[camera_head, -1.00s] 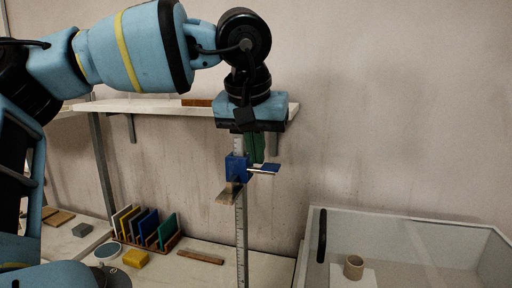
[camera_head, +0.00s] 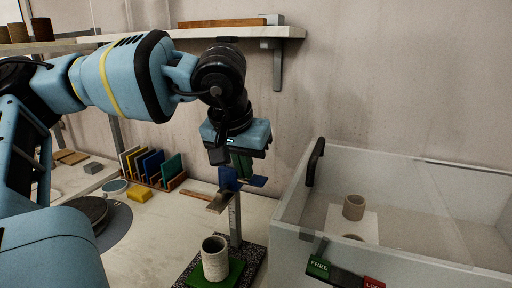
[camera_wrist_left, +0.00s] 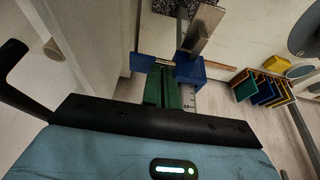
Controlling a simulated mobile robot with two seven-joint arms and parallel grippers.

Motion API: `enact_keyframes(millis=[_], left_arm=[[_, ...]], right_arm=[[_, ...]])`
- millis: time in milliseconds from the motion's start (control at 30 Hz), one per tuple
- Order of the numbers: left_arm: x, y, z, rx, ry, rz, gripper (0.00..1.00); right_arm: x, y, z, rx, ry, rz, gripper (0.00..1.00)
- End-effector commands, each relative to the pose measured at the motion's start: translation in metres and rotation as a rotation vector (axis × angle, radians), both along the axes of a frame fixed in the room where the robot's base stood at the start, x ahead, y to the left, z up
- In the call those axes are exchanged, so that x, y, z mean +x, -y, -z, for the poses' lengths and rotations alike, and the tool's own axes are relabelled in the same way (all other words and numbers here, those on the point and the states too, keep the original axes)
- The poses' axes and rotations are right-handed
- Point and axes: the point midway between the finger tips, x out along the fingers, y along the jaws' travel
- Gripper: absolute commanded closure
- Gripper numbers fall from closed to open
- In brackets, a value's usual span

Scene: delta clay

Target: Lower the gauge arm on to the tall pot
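The tall pot (camera_head: 215,262) is a pale cylinder standing upright on a green pad (camera_head: 236,272) on the gauge's speckled base (camera_head: 252,262). A ruled metal post (camera_head: 235,222) rises behind it. The blue slider (camera_head: 229,179) on the post carries the flat gauge arm (camera_head: 219,203), which hangs above the pot with a clear gap. My left gripper (camera_head: 243,172) points down at the slider, its green fingers close together on the blue tab (camera_head: 256,181). The wrist view shows the fingers (camera_wrist_left: 163,78) beside the slider (camera_wrist_left: 190,71); their tips partly hide the tab. My right gripper is out of view.
A clear-walled box (camera_head: 292,205) with a black handle and a small pot (camera_head: 353,207) stands at right. FREE and LOCK labels show on its front. A rack of coloured plates (camera_head: 157,168) and a yellow block (camera_head: 139,194) lie at left. A shelf (camera_head: 200,32) hangs behind.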

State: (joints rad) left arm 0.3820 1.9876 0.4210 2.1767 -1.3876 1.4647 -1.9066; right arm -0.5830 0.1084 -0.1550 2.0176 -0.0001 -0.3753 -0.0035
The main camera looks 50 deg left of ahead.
Motion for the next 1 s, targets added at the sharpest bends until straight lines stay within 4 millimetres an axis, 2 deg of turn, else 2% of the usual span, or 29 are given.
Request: enact_keyframes(millis=[33, 100, 300, 567, 1000], left_arm=[[0.001, 0.0, 0.019, 0.001, -0.008, 0.0, 1.0], [0.0, 0.0, 0.031, 0.001, -0.007, 0.0, 1.0], [0.0, 0.0, 0.052, 0.002, -0.003, 0.0, 1.0], [0.0, 0.0, 0.058, 0.002, 0.0, -0.001, 1.0], [-0.002, 0.0, 0.051, 0.002, 0.002, -0.001, 1.0]], right_arm=[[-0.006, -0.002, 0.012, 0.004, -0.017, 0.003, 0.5], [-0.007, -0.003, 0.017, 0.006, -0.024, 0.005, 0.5], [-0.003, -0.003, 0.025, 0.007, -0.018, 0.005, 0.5], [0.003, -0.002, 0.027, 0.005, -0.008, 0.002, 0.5], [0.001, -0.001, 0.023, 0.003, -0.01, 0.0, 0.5]])
